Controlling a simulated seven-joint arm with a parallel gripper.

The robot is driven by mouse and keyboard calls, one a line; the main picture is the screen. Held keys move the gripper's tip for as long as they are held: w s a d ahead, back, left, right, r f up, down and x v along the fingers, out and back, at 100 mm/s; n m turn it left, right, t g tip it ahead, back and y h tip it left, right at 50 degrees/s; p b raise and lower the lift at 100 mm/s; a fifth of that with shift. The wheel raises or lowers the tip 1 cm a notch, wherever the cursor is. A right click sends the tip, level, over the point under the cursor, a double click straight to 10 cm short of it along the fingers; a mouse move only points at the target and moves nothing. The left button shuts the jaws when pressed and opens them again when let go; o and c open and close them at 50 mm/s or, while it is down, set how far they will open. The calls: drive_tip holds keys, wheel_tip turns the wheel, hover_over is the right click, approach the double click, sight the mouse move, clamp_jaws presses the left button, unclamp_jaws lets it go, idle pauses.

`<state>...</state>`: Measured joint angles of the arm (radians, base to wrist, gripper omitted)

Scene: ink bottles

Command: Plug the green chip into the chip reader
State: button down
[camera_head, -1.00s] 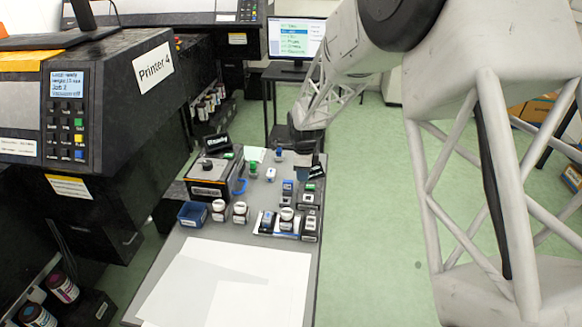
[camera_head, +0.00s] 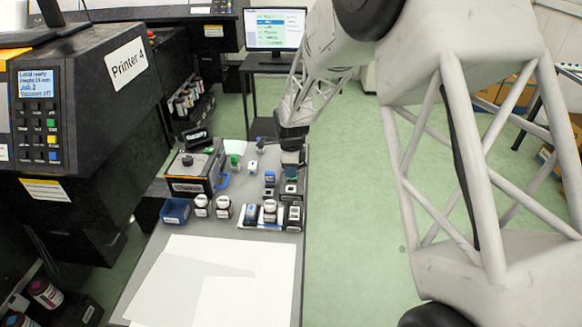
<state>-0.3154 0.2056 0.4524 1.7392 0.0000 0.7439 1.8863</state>
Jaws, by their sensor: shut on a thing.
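My gripper (camera_head: 291,155) points down at the right edge of the grey table, over a small dark device (camera_head: 291,188). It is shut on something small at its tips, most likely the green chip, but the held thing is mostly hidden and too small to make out. A small green-topped item (camera_head: 235,161) stands apart, left of the gripper. A black display (camera_head: 197,136) with white lettering stands at the back of a dark box (camera_head: 190,172); I cannot tell for sure which device is the chip reader.
A blue tray (camera_head: 175,211), white-capped bottles (camera_head: 202,205) and a rack (camera_head: 264,217) stand in front of the gripper. A blue-topped item (camera_head: 270,179) is close on its left. White sheets (camera_head: 215,280) cover the table's front. Printer 4 (camera_head: 90,110) stands left.

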sight(291, 179)
drive_tip(key=shift+f, duration=2)
drive_tip(key=shift+f, duration=0.8)
idle(1.5)
drive_tip(key=c, duration=0.5)
unclamp_jaws()
drive_tip(key=shift+c, duration=0.2)
drive_tip(key=shift+r, duration=0.15)
drive_tip(key=shift+r, duration=3.35)
drive_tip(key=shift+r, duration=0.1)
